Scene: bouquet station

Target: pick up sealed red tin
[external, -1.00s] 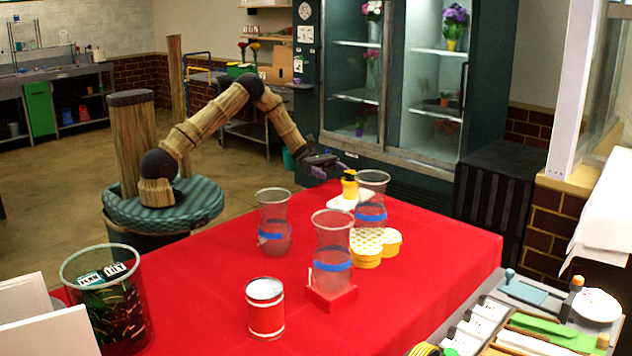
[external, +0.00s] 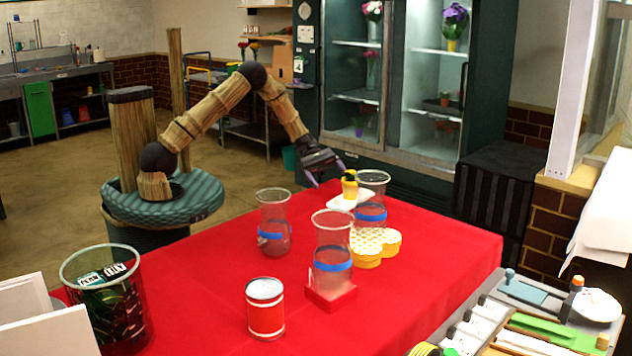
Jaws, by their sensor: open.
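The sealed red tin (external: 265,316) stands upright at the near left of the red-covered table. It has a pale lid and pale bands at top and bottom. My gripper (external: 328,180) is open over the far side of the table, well away from the tin. It is beside a small yellow and black object (external: 349,186) on a white dish (external: 342,202). I cannot tell whether the gripper touches that object. Nothing shows between the fingers.
Clear vases with blue bands stand mid-table: one at left (external: 274,238), one on a red block (external: 332,268), one behind (external: 371,212). A glass bin (external: 107,308) stands left of the tin. The red cloth (external: 215,285) is clear there.

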